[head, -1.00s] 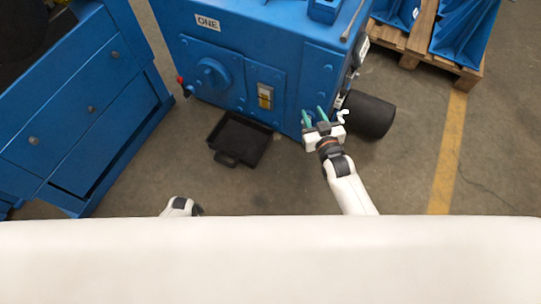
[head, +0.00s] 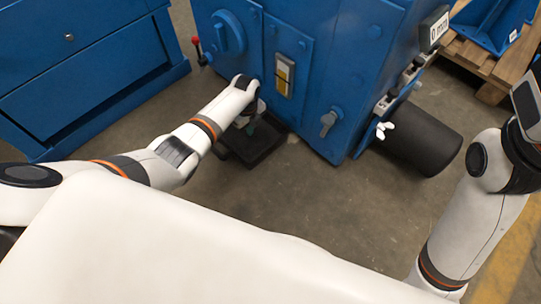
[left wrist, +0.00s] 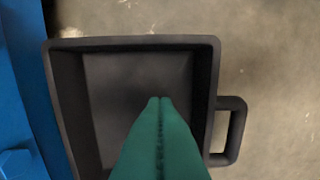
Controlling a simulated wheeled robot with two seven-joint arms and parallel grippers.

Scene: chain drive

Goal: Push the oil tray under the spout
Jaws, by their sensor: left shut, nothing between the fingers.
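The black oil tray (head: 262,152) lies on the floor at the foot of the blue machine (head: 345,60). My left forearm and gripper hide part of it. My left gripper (head: 250,125) is low over the tray. In the left wrist view its green fingers (left wrist: 160,100) are shut and empty over the inside of the tray (left wrist: 215,60), whose loop handle (left wrist: 236,130) is on the right. I cannot tell whether the fingertips touch it. A grey fitting (head: 328,122) on the machine front, right of the tray, may be the spout.
A black cylinder (head: 425,138) sticks out at the machine's right side. A blue drawer cabinet (head: 90,85) stands on the left. A wooden pallet (head: 480,65) is at the back right. The floor right of the tray, before the machine, is clear.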

